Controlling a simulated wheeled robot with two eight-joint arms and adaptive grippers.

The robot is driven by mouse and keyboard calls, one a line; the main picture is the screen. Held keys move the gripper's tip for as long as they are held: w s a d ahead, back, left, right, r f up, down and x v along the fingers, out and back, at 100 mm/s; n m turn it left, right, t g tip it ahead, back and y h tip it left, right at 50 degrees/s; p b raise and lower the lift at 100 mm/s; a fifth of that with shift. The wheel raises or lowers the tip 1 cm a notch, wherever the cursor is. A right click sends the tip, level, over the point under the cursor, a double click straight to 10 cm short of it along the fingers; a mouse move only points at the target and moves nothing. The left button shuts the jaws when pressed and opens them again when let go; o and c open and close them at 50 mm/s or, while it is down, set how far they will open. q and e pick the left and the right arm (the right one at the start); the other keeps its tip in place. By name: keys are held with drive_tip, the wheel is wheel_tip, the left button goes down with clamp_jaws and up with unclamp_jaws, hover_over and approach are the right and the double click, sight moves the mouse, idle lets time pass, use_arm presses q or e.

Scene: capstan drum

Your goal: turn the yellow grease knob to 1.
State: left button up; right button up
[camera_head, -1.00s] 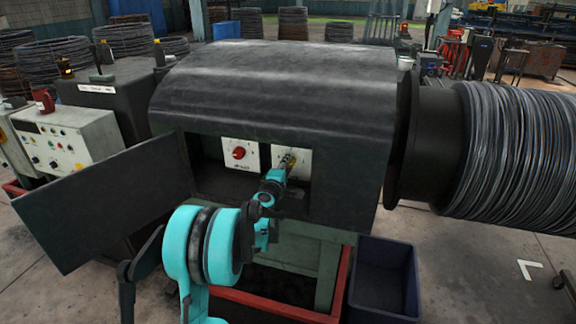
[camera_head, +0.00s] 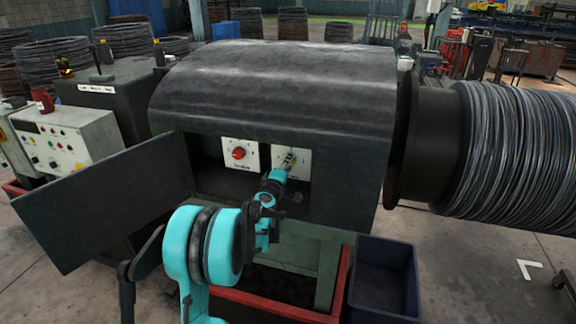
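Inside the open housing of the capstan drum are two white dial plates side by side. The left plate carries a red knob (camera_head: 239,153). The right plate (camera_head: 303,163) is partly covered by my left gripper (camera_head: 288,159), whose fingertips are at its middle. The yellow grease knob is not distinguishable now; the gripper covers the place where it would sit. Whether the fingers are closed on it is too small to tell. The dial's marks are too small to read. My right gripper is not in view.
A dark hinged door (camera_head: 110,205) stands open at the left of the recess. The large wire drum (camera_head: 510,155) is at the right. A dark blue bin (camera_head: 385,280) stands on the floor below, beside a red-edged tray (camera_head: 275,306). A control box (camera_head: 70,140) is at the far left.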

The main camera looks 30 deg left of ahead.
use_arm(q)
drive_tip(key=o, duration=0.4)
drive_tip(key=shift+s, duration=0.1)
drive_tip(key=v, duration=1.2)
drive_tip(key=shift+d, duration=0.1)
